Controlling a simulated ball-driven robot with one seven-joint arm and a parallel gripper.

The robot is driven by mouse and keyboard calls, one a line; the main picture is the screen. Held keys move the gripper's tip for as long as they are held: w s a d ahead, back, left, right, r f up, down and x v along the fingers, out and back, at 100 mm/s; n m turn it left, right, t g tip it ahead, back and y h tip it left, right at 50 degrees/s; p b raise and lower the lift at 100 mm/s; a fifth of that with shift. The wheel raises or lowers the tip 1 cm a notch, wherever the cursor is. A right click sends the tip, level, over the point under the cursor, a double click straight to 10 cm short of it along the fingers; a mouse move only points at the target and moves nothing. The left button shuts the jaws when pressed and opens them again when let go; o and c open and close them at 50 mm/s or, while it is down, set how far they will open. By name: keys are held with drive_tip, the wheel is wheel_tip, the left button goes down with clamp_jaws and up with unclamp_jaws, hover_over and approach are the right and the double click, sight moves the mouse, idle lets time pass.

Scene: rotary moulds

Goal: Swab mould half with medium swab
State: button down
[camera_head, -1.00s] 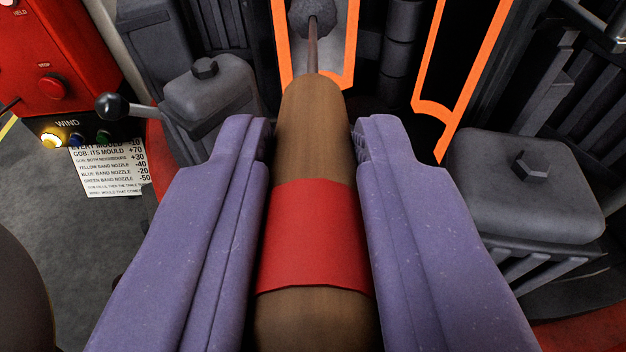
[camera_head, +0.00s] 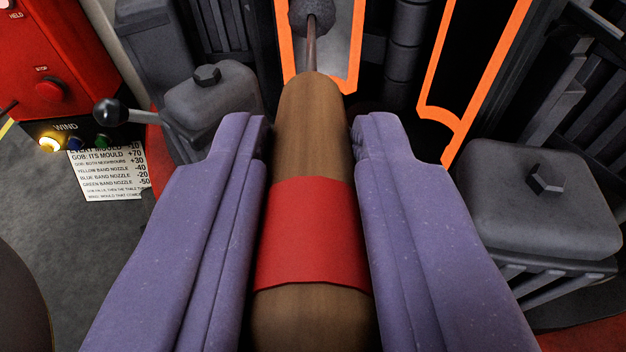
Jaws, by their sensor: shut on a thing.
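My gripper (camera_head: 311,135) has two purple fingers shut on the swab's wooden handle (camera_head: 312,135), which carries a red band (camera_head: 312,232). The handle points away from me up the picture. Its thin metal rod ends in a dark grey swab head (camera_head: 312,17) at the top edge. The head is in front of the grey inner face of an orange-edged mould half (camera_head: 340,60); I cannot tell whether it touches. A second orange-edged mould half (camera_head: 446,115) stands to the right, its inside dark.
Grey bolted blocks stand at left (camera_head: 210,100) and right (camera_head: 540,200) of my gripper. A black-knobbed lever (camera_head: 110,112) sticks out left. A red control box (camera_head: 60,65) with a stop button and WIND lights is at upper left, above a printed score sheet (camera_head: 108,172).

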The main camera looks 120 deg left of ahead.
drive_tip(key=shift+r+p, duration=1)
drive_tip(key=shift+s+r+p, duration=0.1)
drive_tip(key=shift+r+p, duration=1.6)
drive_tip(key=shift+p, duration=0.05)
drive_tip(key=shift+f+b, duration=3)
drive_tip(key=shift+f, duration=2.3)
drive_tip(key=shift+r+p, duration=5.2)
drive_tip(key=shift+r, duration=0.15)
drive_tip(key=shift+f+b, duration=0.6)
drive_tip(key=shift+f, duration=0.35)
drive_tip(key=shift+a+f+b, duration=0.1)
drive_tip(key=shift+f+b, duration=0.8)
drive_tip(key=shift+f, duration=0.55)
drive_tip(key=shift+f+b, duration=1.85)
drive_tip(key=shift+f, duration=1.1)
